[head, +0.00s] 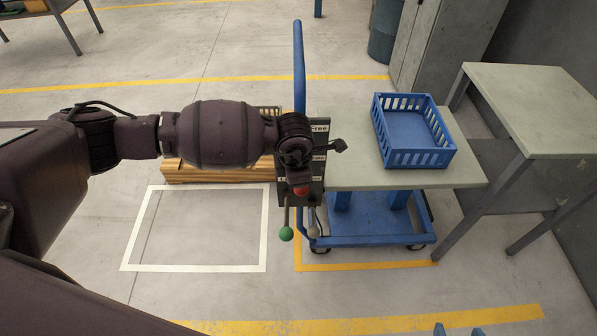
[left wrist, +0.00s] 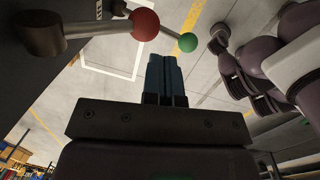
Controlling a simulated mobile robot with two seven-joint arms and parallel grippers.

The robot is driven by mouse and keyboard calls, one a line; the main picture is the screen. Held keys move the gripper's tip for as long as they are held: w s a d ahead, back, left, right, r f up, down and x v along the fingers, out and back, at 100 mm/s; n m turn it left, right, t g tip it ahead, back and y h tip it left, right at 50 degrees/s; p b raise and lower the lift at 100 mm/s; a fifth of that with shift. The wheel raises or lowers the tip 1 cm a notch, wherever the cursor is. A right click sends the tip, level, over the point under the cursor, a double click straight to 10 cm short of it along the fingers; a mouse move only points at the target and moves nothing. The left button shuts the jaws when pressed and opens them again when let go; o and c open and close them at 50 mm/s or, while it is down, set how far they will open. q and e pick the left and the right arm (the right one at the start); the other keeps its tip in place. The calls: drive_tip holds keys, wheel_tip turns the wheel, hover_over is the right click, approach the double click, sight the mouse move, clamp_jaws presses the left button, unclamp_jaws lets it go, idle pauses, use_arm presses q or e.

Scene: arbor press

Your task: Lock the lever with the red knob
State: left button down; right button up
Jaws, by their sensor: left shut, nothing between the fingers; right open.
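The red knob (head: 301,191) shows just below my left wrist, in front of the dark labelled panel (head: 316,190). In the left wrist view the red knob (left wrist: 145,24) sits on a metal lever (left wrist: 85,29) coming from a dark pivot at the left. My left gripper (left wrist: 165,58) is shut and empty, its blue fingertips just below and right of the red knob; contact is unclear. In the head view my wrist hides those fingers. A green knob (head: 286,234) and a beige knob (head: 313,232) hang on levers below. My right gripper (head: 458,331) is open at the bottom edge, mostly out of frame.
The panel stands at the left end of a blue cart with a grey top (head: 400,177), which carries a blue crate (head: 415,150). A tall blue handle (head: 299,65) rises behind the panel. A grey table (head: 535,105) stands at the right. The white-outlined floor area (head: 195,228) is clear.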

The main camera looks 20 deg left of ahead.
sight(298, 191)
use_arm(q)
drive_tip(key=f, duration=0.5)
drive_tip(key=shift+w+a+b, duration=0.1)
drive_tip(key=shift+w+b, duration=0.2)
drive_tip(key=shift+b, duration=0.1)
drive_tip(key=shift+s+f, duration=0.15)
drive_tip(key=shift+f, duration=0.05)
idle(0.3)
drive_tip(key=shift+s, duration=0.1)
